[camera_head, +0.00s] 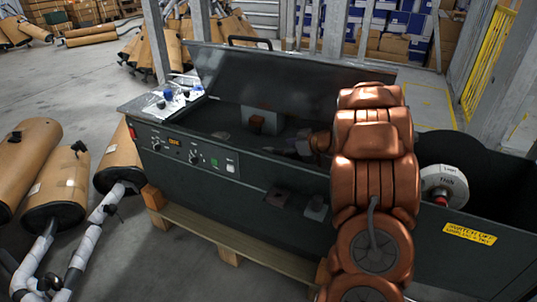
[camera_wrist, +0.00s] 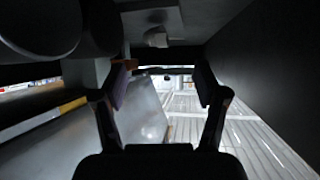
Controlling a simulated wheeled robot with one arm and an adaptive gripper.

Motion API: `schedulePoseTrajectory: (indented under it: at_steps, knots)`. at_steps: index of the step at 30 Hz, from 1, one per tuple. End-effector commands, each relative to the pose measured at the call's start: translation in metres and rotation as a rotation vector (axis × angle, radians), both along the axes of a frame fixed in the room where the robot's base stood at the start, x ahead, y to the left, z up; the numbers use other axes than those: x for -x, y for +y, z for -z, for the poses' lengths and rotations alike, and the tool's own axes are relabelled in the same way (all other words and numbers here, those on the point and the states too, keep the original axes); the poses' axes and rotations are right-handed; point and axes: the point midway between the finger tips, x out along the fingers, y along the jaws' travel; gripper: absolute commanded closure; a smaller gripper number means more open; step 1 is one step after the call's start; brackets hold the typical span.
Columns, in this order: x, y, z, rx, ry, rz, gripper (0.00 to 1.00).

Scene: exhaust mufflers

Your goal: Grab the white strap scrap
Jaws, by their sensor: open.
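My gripper (camera_head: 292,147) is inside the open trough of the dark machine (camera_head: 185,165) in the head view, reaching left from my copper-coloured arm. In the wrist view my gripper (camera_wrist: 161,80) is open, its two dark fingers apart with nothing seen between them. I cannot make out the white strap scrap for certain in either view. A small pale object (camera_wrist: 157,39) shows beyond the fingertips at the top of the wrist view; I cannot tell what it is.
The machine's raised lid (camera_head: 290,80) stands behind the trough. A white roll (camera_head: 445,187) is at the machine's right part. Foil with blue items (camera_head: 172,99) lies on its left end. Brown mufflers (camera_head: 60,185) lie at the left.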

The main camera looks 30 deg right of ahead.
Motion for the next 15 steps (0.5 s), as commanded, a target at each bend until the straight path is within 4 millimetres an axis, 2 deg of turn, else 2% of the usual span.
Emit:
schedulePoseTrajectory:
  at_steps: [15]
  knots:
    - [-0.043,0.011,0.021,-0.001,0.002,-0.007,0.28]
